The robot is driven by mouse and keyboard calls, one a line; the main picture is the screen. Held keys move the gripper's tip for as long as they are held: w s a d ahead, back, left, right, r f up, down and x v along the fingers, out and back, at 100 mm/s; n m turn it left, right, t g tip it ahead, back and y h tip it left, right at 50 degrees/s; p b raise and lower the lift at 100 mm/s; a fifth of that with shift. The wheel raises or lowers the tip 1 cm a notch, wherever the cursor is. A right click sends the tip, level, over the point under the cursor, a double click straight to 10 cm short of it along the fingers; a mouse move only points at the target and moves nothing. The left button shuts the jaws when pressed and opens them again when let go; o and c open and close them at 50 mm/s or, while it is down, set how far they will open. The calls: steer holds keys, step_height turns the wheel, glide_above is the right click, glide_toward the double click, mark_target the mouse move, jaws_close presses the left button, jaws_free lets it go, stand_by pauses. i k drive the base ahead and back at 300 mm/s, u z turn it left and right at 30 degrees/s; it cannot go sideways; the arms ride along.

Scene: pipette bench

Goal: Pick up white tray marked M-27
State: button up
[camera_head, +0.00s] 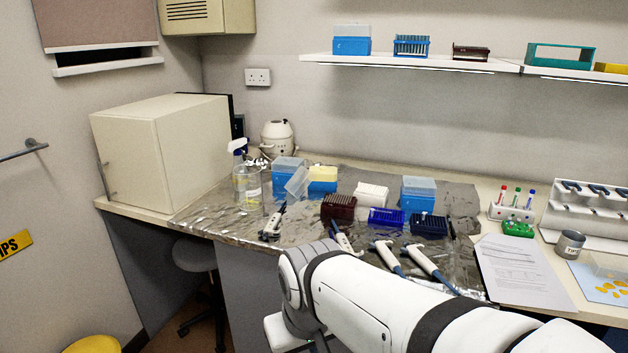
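No marking M-27 can be read in the head view. A white block-shaped tray or rack (370,198) sits on the foil-covered bench (455,197), behind the dark blue racks. A second white rack (510,213) holds several colour-capped tubes at the right. I cannot tell which of them, if either, is the named tray. My white arm reaches in from the lower right, in front of the bench. Its far end bends down near the bench's front edge, and the gripper fingers do not show.
A maroon rack (338,207), blue racks (386,217) and tip boxes (418,193) crowd the foil. Several pipettes (430,265) lie along the front. A clear bottle (247,187) stands left, papers (517,270) lie right. A stool (195,256) is below.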

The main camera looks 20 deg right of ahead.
mark_target(373, 190)
steer(key=z, duration=0.55)
steer(key=i, duration=1.3)
steer(key=z, duration=0.45)
steer(key=k, duration=0.9)
steer(key=z, duration=0.2)
steer(key=i, duration=0.9)
steer(key=u, duration=0.1)
